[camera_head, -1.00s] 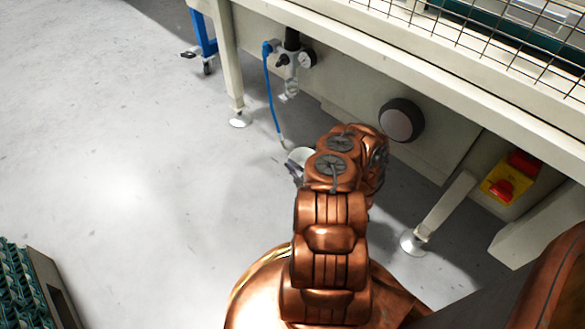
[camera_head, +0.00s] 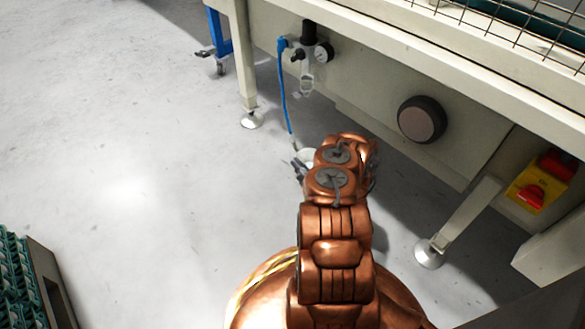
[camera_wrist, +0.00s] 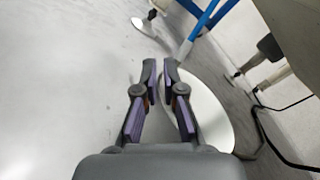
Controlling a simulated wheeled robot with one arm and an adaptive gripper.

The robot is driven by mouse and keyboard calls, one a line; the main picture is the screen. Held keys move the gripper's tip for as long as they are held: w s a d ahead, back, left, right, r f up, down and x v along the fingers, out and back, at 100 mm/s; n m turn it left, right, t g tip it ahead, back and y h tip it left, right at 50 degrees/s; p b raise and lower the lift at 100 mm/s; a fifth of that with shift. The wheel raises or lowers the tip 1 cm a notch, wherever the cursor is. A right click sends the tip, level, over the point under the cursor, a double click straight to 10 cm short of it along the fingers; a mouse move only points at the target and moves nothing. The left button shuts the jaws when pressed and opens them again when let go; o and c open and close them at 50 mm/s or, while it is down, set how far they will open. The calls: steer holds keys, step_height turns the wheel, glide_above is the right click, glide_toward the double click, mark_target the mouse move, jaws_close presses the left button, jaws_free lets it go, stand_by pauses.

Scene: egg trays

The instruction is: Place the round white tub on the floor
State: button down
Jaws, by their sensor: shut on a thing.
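The round white tub (camera_wrist: 213,118) shows in the wrist view as a pale disc to the right of and partly behind the right finger. My gripper (camera_wrist: 160,78) is shut on the tub's edge, with one dark, purple-padded finger on each side. In the head view only a small white part of the tub (camera_head: 305,156) shows beside my copper arm, which hides the rest. Part of my gripper (camera_head: 297,168) shows there too. The grey floor (camera_head: 150,190) lies below. I cannot tell the gap between tub and floor.
A cream machine frame (camera_head: 370,120) stands at the right, with a support foot (camera_head: 250,118), a black round knob (camera_head: 421,119) and a red-yellow switch (camera_head: 540,182). A blue hose (camera_head: 284,95) hangs near the arm. Green trays (camera_head: 18,285) stand lower left. The left floor is clear.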

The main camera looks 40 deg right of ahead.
steer(key=w+f+b, duration=0.2)
steer(key=w+d+f+b, duration=0.1)
steer(key=w+f+b, duration=0.1)
steer(key=shift+w+d, duration=0.15)
steer(key=shift+w, duration=0.1)
steer(key=shift+r, duration=0.1)
steer(key=c, duration=1.2)
jaws_free()
